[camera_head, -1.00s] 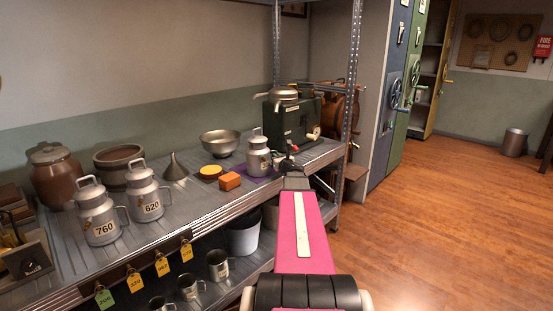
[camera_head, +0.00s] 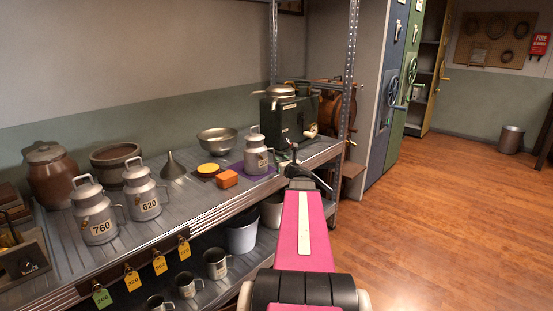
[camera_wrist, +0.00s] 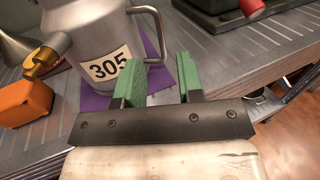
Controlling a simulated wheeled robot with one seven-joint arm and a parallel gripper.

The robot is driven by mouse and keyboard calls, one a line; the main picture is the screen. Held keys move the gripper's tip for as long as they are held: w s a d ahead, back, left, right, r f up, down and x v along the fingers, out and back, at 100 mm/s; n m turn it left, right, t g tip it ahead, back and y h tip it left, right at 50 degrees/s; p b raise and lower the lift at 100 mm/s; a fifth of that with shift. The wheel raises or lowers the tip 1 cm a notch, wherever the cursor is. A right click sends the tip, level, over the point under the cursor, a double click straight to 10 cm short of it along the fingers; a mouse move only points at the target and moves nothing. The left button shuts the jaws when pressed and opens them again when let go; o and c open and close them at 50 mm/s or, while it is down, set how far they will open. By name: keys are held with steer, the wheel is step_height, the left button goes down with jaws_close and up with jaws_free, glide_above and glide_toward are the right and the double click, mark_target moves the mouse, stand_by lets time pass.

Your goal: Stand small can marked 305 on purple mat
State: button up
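The small grey metal can marked 305 (camera_wrist: 90,30) stands upright on the purple mat (camera_wrist: 96,104) in the wrist view. Its label faces my gripper and its side handle points right. In the head view the can (camera_head: 255,157) stands on the mat (camera_head: 240,169) near the right end of the shelf. My gripper (camera_wrist: 158,62) is open, with its green fingers apart and nothing held between them. The handle shows just beyond the gap between the fingers. In the head view my gripper (camera_head: 300,168) is to the right of the can, apart from its body.
An orange block (camera_head: 227,179) and a yellow-topped disc (camera_head: 208,168) are left of the mat. A dark green machine (camera_head: 290,118) stands behind the can. Cans marked 760 (camera_head: 95,213) and 620 (camera_head: 143,193) stand farther left. A metal shelf post (camera_head: 349,75) rises on the right.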

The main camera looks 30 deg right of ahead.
steer(key=s, duration=0.4)
steer(key=shift+s, duration=0.15)
